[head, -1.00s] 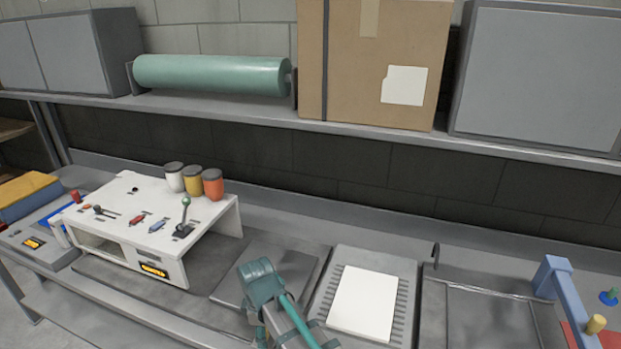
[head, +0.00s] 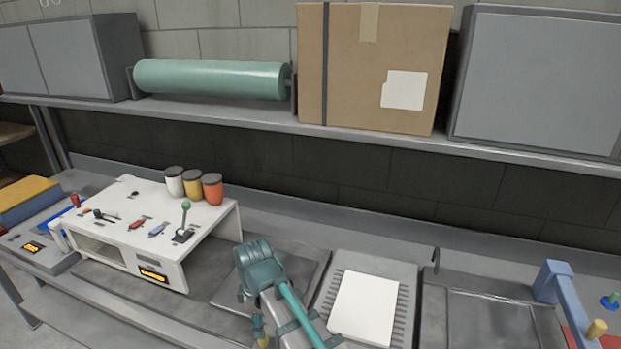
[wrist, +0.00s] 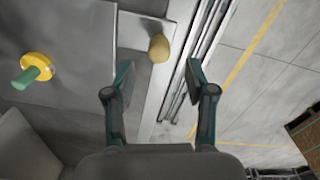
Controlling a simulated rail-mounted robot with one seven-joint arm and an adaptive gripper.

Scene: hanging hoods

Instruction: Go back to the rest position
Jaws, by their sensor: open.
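My gripper (wrist: 158,78) shows in the wrist view with its two dark teal fingers spread apart and nothing between the tips. Beyond the tips, a tan rounded knob (wrist: 158,47) stands at a pale strip along the bench edge. In the head view my teal and grey arm reaches up from the bottom middle, in front of the flat dark panel (head: 302,262); I cannot make out the fingers there.
A white control box (head: 150,215) with a green-knobbed lever and three jars stands left of my arm. A white pad (head: 364,307) lies right of it. A blue bracket (head: 556,285) is at far right. The shelf above bears a cardboard box (head: 365,70) and green roll (head: 210,80).

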